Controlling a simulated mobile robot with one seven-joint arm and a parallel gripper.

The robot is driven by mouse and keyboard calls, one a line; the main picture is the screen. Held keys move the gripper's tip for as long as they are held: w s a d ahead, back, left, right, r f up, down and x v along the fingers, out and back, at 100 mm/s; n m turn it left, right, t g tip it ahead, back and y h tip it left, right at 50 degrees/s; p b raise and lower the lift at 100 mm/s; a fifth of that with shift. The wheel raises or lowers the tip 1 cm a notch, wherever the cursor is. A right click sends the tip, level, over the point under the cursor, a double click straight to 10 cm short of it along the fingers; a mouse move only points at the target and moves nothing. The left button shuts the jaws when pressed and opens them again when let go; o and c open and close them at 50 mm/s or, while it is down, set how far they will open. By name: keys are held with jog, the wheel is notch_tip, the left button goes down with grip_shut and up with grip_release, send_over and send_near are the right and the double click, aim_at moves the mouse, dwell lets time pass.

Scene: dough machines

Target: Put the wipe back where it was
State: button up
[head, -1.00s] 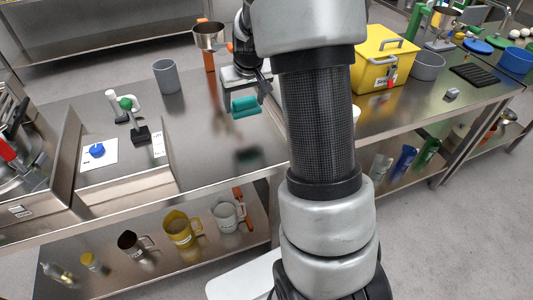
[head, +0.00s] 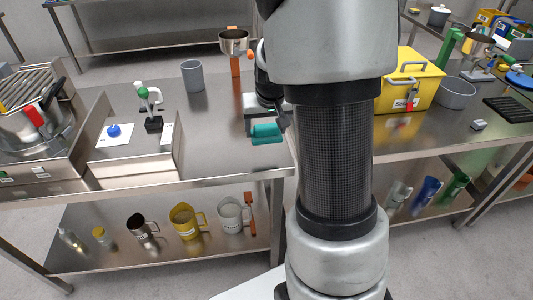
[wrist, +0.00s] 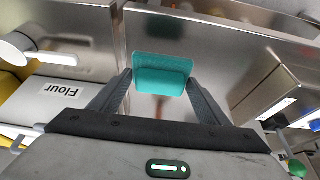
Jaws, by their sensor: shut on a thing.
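The wipe (head: 267,134) is a small teal block. It also shows in the wrist view (wrist: 161,73), between the two fingers. My gripper (wrist: 159,88) is shut on it, with a finger at each side. In the head view my gripper (head: 283,120) holds the wipe over the steel table (head: 215,130), near its front edge. The wipe seems to be above the surface, but the exact gap is hard to tell.
A grey cup (head: 193,76) and a steel funnel (head: 234,42) stand behind. A yellow box (head: 411,82) stands right. The table left of the wipe is clear.

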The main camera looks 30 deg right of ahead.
notch_tip(320, 180, down, 7)
jog(key=shift+f+b, duration=0.15)
jog(key=shift+b, duration=0.55)
jog(key=shift+f, duration=0.25)
jog(key=o, duration=1)
jog(key=shift+r, duration=0.1)
